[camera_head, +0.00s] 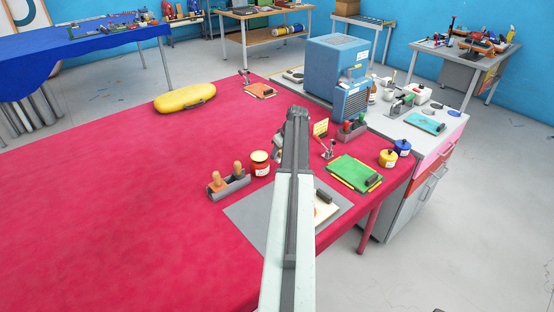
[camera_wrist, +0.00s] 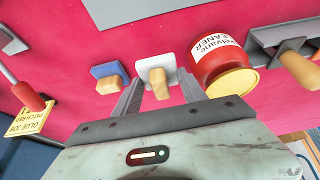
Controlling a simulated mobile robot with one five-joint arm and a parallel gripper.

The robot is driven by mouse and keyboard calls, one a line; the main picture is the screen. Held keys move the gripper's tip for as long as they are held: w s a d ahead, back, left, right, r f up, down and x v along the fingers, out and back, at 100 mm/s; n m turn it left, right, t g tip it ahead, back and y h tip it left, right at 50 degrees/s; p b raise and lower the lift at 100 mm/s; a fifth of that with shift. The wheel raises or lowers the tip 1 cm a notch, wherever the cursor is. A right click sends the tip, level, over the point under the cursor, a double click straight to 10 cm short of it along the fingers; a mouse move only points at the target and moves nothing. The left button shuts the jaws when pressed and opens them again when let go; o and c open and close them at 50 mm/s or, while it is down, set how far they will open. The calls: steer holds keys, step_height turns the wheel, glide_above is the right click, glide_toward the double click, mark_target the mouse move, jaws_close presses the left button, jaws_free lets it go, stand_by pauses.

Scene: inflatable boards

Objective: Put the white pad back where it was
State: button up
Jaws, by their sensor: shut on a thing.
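The white pad (camera_wrist: 155,66) with its wooden handle shows in the wrist view, between the two fingers. My gripper (camera_wrist: 158,88) is shut on it at the handle. I cannot tell whether the pad touches the red tabletop or hangs just above it. A blue pad (camera_wrist: 105,71) with a similar wooden handle is just left of it, and the red cleaner jar (camera_wrist: 218,62) is close on its right. In the head view my arm covers the white and blue pads, and the fingers cannot be made out.
A grey holder (camera_head: 229,187) with wooden-handled tools stands left of the red jar (camera_head: 260,162). A grey mat (camera_head: 250,213) lies in front. The left of the red table (camera_head: 110,210) is clear.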

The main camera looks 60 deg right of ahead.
steer(key=shift+w+d, duration=0.25)
steer(key=shift+w, duration=0.35)
steer(key=shift+w+d+f, duration=0.1)
steer(key=shift+w+d, duration=0.15)
steer(key=shift+w, duration=0.25)
step_height(320, 180, down, 4)
steer(key=b, duration=0.4)
steer(key=shift+s+a, duration=0.1)
steer(key=shift+a, duration=0.05)
steer(key=o, duration=0.9)
steer(key=shift+r+p, duration=0.5)
steer(key=shift+r, duration=0.05)
steer(key=p+v, duration=1)
steer(key=v, duration=0.1)
steer(key=shift+s, duration=0.25)
